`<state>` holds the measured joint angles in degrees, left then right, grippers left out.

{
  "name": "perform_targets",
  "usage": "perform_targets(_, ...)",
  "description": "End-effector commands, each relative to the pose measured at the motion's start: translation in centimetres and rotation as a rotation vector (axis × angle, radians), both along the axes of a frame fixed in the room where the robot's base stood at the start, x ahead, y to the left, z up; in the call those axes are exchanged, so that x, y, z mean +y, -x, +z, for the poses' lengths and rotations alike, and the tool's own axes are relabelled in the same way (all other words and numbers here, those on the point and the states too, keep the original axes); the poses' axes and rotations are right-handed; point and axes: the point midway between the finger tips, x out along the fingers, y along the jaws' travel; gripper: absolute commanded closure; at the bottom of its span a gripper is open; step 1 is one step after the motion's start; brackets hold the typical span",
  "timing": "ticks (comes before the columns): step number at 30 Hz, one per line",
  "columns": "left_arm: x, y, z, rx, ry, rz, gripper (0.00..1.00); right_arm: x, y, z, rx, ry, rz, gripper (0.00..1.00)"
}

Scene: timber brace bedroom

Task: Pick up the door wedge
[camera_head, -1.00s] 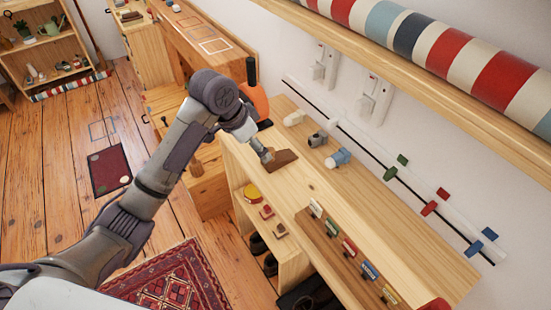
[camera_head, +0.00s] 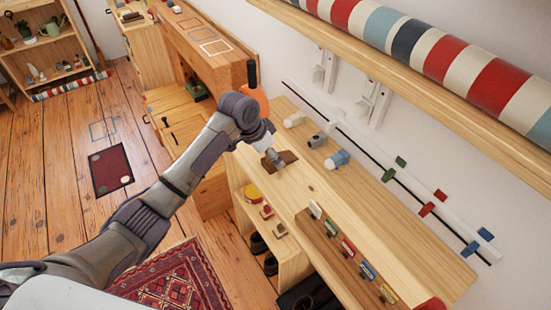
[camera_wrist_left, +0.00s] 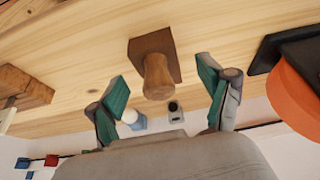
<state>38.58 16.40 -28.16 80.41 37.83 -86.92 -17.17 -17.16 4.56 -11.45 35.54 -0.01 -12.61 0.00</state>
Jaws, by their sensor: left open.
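The door wedge appears to be the dark brown wooden piece (camera_head: 289,157) lying on the pale wooden bench top. In the left wrist view it shows as a brown block (camera_wrist_left: 155,43) with a lighter round wooden grip (camera_wrist_left: 157,77) standing out from it. My left gripper (camera_head: 275,160) is over the wedge and partly hides it in the head view. In the wrist view the green-padded fingers of this gripper (camera_wrist_left: 162,84) are open, spread on either side of the round grip. I see clear gaps on both sides. My right gripper is not in view.
White, grey and blue fittings (camera_head: 318,140) stand along the bench toward the wall. A tray with several coloured blocks (camera_head: 347,248) lies nearer the front. The bench middle (camera_head: 350,195) is clear.

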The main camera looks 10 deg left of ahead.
Motion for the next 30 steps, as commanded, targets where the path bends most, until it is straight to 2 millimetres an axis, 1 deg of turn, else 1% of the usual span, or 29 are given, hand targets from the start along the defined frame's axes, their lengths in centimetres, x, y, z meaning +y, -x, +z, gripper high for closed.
perform_targets(1, -0.4, 0.0, -0.6, 0.005, 0.001, 0.001, 0.21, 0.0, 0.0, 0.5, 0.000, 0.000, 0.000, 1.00)
perform_targets(3, -0.6, -0.4, -1.5, 0.003, 0.001, 0.001, 0.21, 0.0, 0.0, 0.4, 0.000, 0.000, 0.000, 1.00)
perform_targets(6, -0.8, -0.6, -2.4, 0.001, 0.000, 0.001, 0.21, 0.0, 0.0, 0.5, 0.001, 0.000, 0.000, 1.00)
perform_targets(14, -0.8, -0.7, -2.6, -0.001, 0.000, 0.000, 0.21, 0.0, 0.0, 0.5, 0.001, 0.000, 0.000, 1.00)
perform_targets(21, -0.8, -0.7, -2.6, -0.001, 0.000, 0.000, 0.61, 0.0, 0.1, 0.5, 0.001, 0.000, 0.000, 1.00)
perform_targets(26, -0.8, -0.7, -2.6, -0.001, 0.000, 0.000, 0.88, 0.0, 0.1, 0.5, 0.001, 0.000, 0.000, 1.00)
perform_targets(27, -0.8, -0.7, -2.5, -0.002, 0.001, 0.000, 0.90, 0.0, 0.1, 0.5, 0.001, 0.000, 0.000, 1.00)
perform_targets(30, -0.8, -0.7, -2.5, -0.002, 0.001, 0.000, 0.90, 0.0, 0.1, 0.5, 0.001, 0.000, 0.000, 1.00)
